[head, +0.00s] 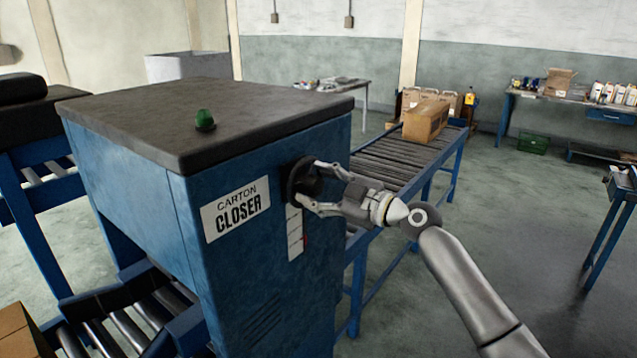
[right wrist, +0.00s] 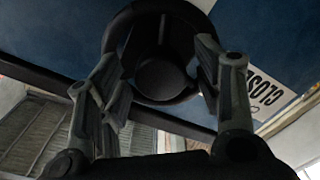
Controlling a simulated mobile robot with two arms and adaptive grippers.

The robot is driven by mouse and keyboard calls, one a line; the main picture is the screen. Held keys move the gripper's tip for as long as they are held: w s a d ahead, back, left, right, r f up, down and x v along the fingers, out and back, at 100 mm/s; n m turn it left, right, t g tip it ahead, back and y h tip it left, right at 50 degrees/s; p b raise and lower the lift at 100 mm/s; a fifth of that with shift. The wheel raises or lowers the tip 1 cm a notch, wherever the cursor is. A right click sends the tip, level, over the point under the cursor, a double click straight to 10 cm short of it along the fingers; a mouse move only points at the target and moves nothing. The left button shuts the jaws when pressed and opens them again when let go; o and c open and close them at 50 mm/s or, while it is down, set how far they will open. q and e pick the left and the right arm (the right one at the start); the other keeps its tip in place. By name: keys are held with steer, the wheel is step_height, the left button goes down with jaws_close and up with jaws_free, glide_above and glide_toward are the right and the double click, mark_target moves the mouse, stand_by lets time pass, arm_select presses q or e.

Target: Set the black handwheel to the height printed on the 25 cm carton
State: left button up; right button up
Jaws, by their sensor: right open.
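The black handwheel (head: 296,183) is on the blue side of the carton closer (head: 232,265). My right gripper (head: 313,186) is at the wheel with its fingers spread, one finger above the other. In the right wrist view, the handwheel (right wrist: 163,76) has its hub between the two open fingers; contact with the rim is unclear. A white scale plate (head: 295,235) with a red mark is below the wheel, its figures too small to read. A brown carton (head: 426,121) is on the roller conveyor; another carton (head: 18,334) shows at the lower left. No printed height is legible.
The roller conveyor (head: 391,163) runs away behind the closer. A green button (head: 205,119) stands on the closer's dark top. A workbench (head: 575,101) with bottles and a box is at the back right. The floor right of the conveyor is mostly clear.

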steer(key=shift+a, duration=0.1)
steer(key=c, duration=1)
